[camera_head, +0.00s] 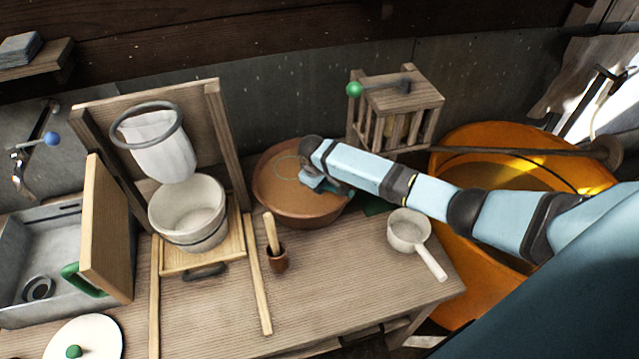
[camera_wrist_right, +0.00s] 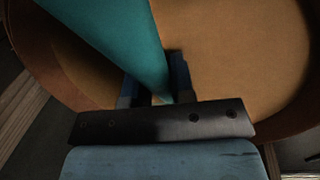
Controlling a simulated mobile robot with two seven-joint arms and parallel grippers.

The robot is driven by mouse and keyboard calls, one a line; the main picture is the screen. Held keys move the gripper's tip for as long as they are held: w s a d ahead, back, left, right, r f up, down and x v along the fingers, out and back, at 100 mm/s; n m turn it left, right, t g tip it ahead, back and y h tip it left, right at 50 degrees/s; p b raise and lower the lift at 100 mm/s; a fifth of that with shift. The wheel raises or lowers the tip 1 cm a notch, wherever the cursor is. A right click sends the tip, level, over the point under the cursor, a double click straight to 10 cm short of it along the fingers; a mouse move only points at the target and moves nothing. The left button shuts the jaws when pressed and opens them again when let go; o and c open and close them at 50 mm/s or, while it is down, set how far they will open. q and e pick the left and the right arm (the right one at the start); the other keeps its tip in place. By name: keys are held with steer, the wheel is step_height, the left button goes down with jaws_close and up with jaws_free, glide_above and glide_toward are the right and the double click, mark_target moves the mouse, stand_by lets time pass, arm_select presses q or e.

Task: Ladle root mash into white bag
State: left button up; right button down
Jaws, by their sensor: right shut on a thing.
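The white bag (camera_head: 165,152) hangs open from a dark ring (camera_head: 148,113) on the wooden stand, above a pale bucket (camera_head: 188,213). The brown bowl (camera_head: 298,215) at the table's back holds orange-brown root mash (camera_head: 270,178); the mash also fills much of the right wrist view (camera_wrist_right: 230,50). My right gripper (camera_head: 314,182) is low over the bowl's right side. It is shut on a teal handle (camera_wrist_right: 115,45), apparently the ladle's. A faint greenish ring, perhaps the ladle's rim, shows in the mash; the ladle's lower part cannot be made out. My left gripper is not in view.
A wooden cup with a pestle-like stick (camera_head: 271,235) stands before the bowl. A white saucepan (camera_head: 407,230) is at the right, beside a large orange tub (camera_head: 480,150). A slatted box (camera_head: 400,110) stands behind. A grey sink (camera_head: 45,250) is at left.

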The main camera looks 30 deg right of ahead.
steer(key=shift+r+p, duration=0.7)
steer(key=shift+r, duration=0.65)
step_height(320, 180, up, 10)
steer(key=shift+r, duration=0.25)
